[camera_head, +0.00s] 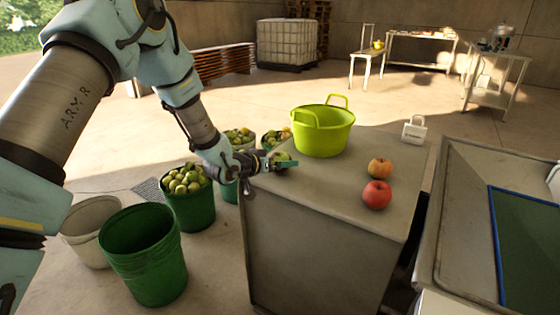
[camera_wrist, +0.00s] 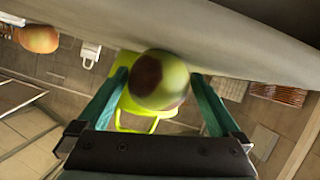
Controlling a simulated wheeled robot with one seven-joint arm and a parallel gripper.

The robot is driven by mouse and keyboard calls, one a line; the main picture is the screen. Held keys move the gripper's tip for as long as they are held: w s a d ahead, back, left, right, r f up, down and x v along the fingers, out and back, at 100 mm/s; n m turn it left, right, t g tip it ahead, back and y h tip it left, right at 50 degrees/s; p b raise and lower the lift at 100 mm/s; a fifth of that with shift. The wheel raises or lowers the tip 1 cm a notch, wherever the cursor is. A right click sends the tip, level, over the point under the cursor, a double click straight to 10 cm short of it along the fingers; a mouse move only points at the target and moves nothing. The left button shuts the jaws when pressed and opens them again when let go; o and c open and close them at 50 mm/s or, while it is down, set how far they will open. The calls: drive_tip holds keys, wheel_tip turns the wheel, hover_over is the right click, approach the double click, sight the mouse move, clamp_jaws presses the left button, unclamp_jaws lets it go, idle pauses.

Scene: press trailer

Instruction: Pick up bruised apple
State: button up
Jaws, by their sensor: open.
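The bruised apple (camera_wrist: 157,80) is green with a dark brown patch. In the wrist view it lies between the fingers of my gripper (camera_wrist: 160,88), which is open around it. In the head view the apple (camera_head: 281,156) shows partly behind my gripper (camera_head: 286,164), at the left edge of the grey table top (camera_head: 335,178). A gap to the fingers is hard to judge.
A red apple (camera_head: 377,195) and an orange-red apple (camera_head: 380,168) sit to the right on the table. A lime-green basket (camera_head: 322,136) and a small white sign (camera_head: 414,130) stand behind. Green buckets (camera_head: 148,262) stand on the floor left.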

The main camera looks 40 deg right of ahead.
sight(280, 154)
drive_tip(key=shift+d, duration=0.25)
drive_tip(key=c, duration=1.3)
wheel_tip(280, 154, up, 10)
drive_tip(key=shift+f+b, duration=0.1)
drive_tip(key=shift+b, duration=0.6)
